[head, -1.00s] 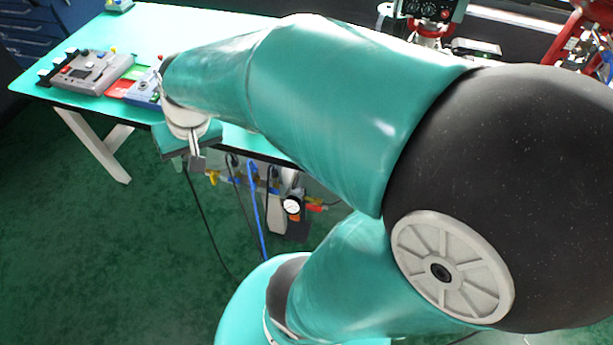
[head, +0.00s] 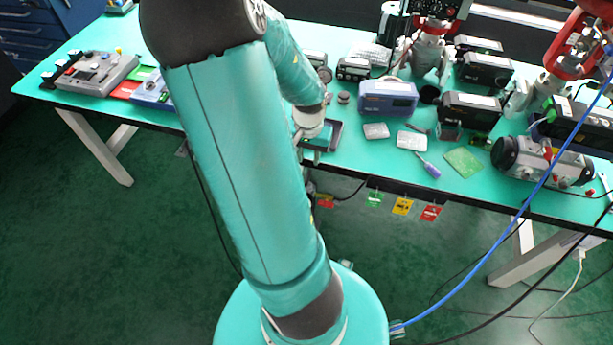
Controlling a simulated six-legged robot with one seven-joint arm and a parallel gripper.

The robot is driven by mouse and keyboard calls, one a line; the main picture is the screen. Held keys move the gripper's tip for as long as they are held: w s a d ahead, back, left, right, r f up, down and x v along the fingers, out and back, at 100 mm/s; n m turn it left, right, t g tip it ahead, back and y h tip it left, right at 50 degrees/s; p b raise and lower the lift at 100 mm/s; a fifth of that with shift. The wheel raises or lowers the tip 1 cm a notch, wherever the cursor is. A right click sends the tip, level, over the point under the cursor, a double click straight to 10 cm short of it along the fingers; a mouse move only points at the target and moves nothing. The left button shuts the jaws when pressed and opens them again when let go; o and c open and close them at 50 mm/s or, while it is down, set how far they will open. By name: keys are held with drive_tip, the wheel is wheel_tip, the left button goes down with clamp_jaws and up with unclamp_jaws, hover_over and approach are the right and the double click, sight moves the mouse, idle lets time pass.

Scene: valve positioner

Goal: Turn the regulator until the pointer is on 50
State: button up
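My gripper (head: 303,140) is at the table's front edge, at the end of my arm right of the picture's middle. Only a small part of it shows below the pale wrist, so its fingers cannot be read as open or shut. It is over or beside a dark flat device at the edge; contact cannot be told. The regulator and its round gauge under the table edge are not visible now; my arm covers that area. No pointer or scale mark reading 50 can be made out.
The teal table (head: 470,195) carries a blue box (head: 387,97), a purple-handled tool (head: 429,168), a grey actuator (head: 540,163) and a grey control box (head: 98,73). Coloured tags (head: 402,206) hang below its front edge. A blue hose (head: 500,245) crosses at right. Green floor is free at left.

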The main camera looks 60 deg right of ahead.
sight(308, 176)
wheel_tip(308, 176, down, 10)
drive_tip(key=shift+f, duration=0.1)
drive_tip(key=shift+c, duration=0.4)
clamp_jaws()
